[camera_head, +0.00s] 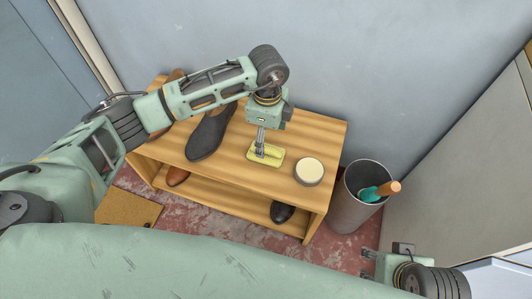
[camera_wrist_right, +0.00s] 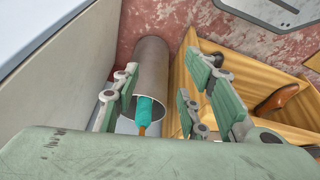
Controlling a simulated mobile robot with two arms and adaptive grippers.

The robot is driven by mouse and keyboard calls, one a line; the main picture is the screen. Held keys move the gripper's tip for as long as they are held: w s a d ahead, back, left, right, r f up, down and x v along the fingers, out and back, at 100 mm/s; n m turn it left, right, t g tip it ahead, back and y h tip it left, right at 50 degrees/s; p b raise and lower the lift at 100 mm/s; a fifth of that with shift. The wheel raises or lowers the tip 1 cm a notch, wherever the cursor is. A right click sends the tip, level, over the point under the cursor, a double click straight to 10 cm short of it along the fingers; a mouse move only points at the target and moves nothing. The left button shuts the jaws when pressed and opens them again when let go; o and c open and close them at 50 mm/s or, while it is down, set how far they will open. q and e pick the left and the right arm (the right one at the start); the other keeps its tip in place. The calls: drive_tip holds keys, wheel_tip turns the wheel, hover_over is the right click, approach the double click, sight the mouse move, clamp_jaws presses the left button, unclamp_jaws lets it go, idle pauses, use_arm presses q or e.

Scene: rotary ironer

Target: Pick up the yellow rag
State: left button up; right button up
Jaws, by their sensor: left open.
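The yellow rag (camera_head: 275,158) lies flat on the top of the wooden shoe bench (camera_head: 322,130), near its front edge. My left gripper (camera_head: 260,153) is open and points down right over the rag. Its fingers cover part of the rag, and I cannot tell whether they touch it. My right gripper (camera_head: 367,264) is low at the right, away from the rag, beside the bench and bin. In the right wrist view its fingers (camera_wrist_right: 165,85) stand apart with nothing between them.
A round tin (camera_head: 309,171) sits right of the rag. A dark shoe (camera_head: 208,135) and a brown shoe (camera_head: 160,131) stand to the left. A grey bin (camera_head: 352,208) with a teal-and-orange handled item (camera_head: 378,191) stands right of the bench. A wall is close behind.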

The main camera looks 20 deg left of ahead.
sight(266, 149)
use_arm(q)
wheel_tip(266, 149, down, 2)
drive_tip(key=shift+f, duration=0.1)
wheel_tip(266, 149, down, 4)
drive_tip(key=shift+w+a+f+b, duration=0.15)
drive_tip(key=shift+f+b, duration=0.1)
drive_tip(key=shift+b, duration=0.7)
drive_tip(key=shift+f, duration=0.2)
use_arm(e)
drive_tip(key=w+a+r+t, duration=0.1)
drive_tip(key=w+t, duration=0.1)
drive_tip(key=w, duration=0.2)
drive_tip(key=w+a+r+t+y, duration=0.1)
drive_tip(key=w+t, duration=0.1)
drive_tip(key=w, duration=0.2)
drive_tip(key=shift+w+a+r, duration=0.25)
drive_tip(key=shift+w+a, duration=0.1)
drive_tip(key=shift+w, duration=0.05)
use_arm(q)
drive_tip(key=shift+c, duration=0.7)
drive_tip(key=c, duration=1)
